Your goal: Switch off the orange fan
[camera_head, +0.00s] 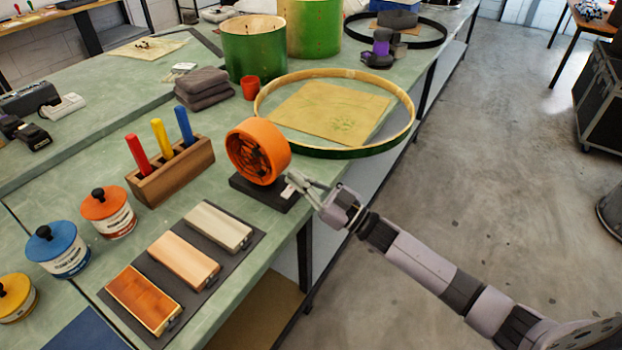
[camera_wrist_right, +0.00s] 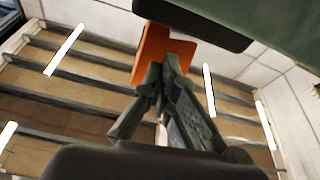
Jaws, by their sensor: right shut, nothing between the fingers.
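The orange fan (camera_head: 257,150) stands upright on its dark base (camera_head: 262,190) near the front edge of the green bench. My right gripper (camera_head: 292,184) is shut and empty, with its fingertips at the right end of the fan's base. A small light-coloured part shows at the fingertips; I cannot tell whether it is the switch or whether the fingers touch it. In the right wrist view, the shut fingertips (camera_wrist_right: 167,68) overlap an orange part of the fan (camera_wrist_right: 155,42), with a dark block (camera_wrist_right: 195,20) above. My left gripper is not in view.
A large wooden hoop (camera_head: 408,130) lies behind the fan. A wooden holder (camera_head: 170,182) with coloured sticks stands left of it. Several wood blocks lie on a dark mat (camera_head: 245,245) in front.

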